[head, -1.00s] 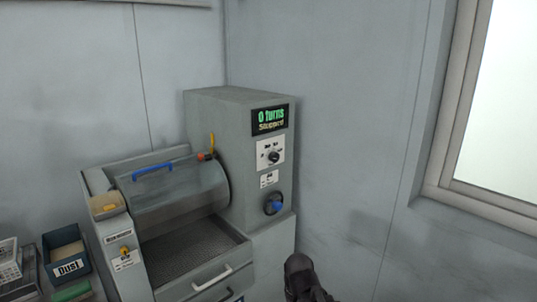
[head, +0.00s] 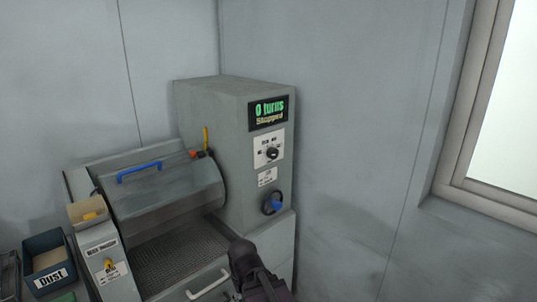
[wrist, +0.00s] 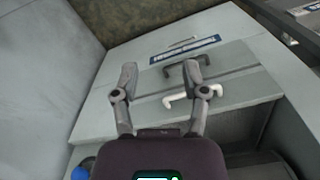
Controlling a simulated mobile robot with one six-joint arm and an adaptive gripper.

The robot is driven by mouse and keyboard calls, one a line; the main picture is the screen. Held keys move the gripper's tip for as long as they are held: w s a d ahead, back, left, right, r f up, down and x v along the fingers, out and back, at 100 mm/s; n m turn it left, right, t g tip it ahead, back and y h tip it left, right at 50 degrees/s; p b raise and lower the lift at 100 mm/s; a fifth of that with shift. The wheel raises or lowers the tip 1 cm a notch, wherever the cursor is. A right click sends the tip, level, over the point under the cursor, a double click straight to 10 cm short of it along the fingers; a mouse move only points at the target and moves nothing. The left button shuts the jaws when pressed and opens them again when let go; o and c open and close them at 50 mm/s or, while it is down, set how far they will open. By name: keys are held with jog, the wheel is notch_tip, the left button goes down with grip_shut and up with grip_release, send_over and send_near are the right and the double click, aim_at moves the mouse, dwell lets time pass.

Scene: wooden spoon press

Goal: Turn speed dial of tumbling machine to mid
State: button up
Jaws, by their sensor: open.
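The tumbling machine (head: 232,95) stands in the corner, a grey cabinet with a drum at its left. Its speed dial (head: 272,153) is a small black knob on a white plate, below a display (head: 268,112) reading "0 turns" and "Stopped". The dial's marks are too small to read surely. In the wrist view my gripper (wrist: 162,78) is open and empty, its two fingers apart in front of the machine's lower front with drawer handles. The dial is not seen there. In the head view my dark arm reaches up from the bottom edge, below and left of the dial.
A blue knob (head: 273,203) sits below the dial and shows at the wrist view's lower left. The drum has a blue handle (head: 139,172). A white drawer handle (head: 208,285) sticks out in front. A "Dust" bin (head: 47,260) stands left. Bare wall and window are right.

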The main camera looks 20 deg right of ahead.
jog(key=o, duration=0.5)
jog(key=shift+w, duration=0.15)
jog(key=shift+o, duration=0.5)
jog(key=shift+w+r, duration=0.15)
jog(key=shift+w, duration=0.05)
jog(key=w+d+r+n+t+y+p, duration=0.25)
jog(key=w+d+r+p, duration=0.4)
jog(key=w, duration=0.35)
jog(key=w+d+r+n+t+y+p, duration=0.1)
jog(key=w+d+r+t+y+p, duration=0.3)
jog(key=w+r, duration=0.45)
jog(key=w+d+r+t+p, duration=0.2)
jog(key=w+d+r, duration=0.1)
jog(key=d+r, duration=0.2)
jog(key=w+d+r+t+p, duration=0.2)
jog(key=w+d+r+p, duration=0.1)
jog(key=d, duration=0.6)
jog(key=w+d+r+t+p, duration=0.2)
jog(key=w+d+r+p, duration=0.1)
jog(key=d+r, duration=0.3)
jog(key=shift+w+d+r+h, duration=0.35)
jog(key=shift+w+d, duration=0.4)
jog(key=shift+d, duration=0.3)
